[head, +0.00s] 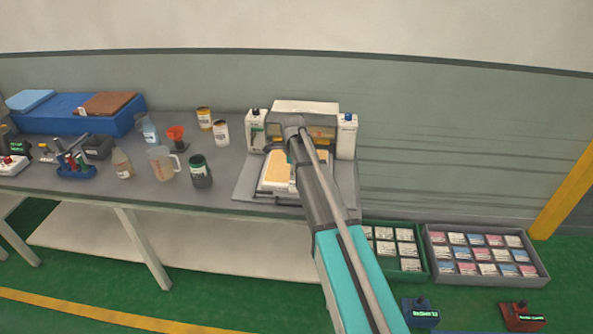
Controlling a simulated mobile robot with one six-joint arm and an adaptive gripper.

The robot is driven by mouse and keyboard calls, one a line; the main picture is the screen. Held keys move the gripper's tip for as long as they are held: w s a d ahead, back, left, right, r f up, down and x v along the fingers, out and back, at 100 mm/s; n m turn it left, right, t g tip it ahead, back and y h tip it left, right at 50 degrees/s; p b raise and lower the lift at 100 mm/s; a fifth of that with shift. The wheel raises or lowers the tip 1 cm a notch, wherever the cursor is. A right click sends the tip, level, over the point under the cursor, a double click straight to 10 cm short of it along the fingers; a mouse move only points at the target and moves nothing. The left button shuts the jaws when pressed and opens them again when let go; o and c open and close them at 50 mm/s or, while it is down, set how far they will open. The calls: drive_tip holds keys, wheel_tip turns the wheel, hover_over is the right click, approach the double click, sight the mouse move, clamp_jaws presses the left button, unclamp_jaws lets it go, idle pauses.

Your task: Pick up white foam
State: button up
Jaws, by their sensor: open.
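A white-edged slab with a yellow-orange top (279,170) lies on the grey base plate (246,190) of a white and grey machine (304,107) on the bench. I cannot tell whether this slab is the white foam. No plain white foam piece stands out elsewhere. My arm rises from the bottom right and reaches over the machine, covering the right part of the slab. My gripper cannot be made out; the arm's end is by the machine and its links hide what is behind them.
Bottles, cans, a jug and a red funnel (176,136) stand left of the machine on the grey bench (225,185). A blue tray (75,123) holds blue and brown blocks at the back left. A green crate (424,262) and grey crate (543,279) with packets lie right of my arm.

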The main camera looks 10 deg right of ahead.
sight(294, 182)
drive_tip(key=shift+f+b, duration=2.45)
drive_tip(key=shift+f, duration=0.05)
clamp_jaws()
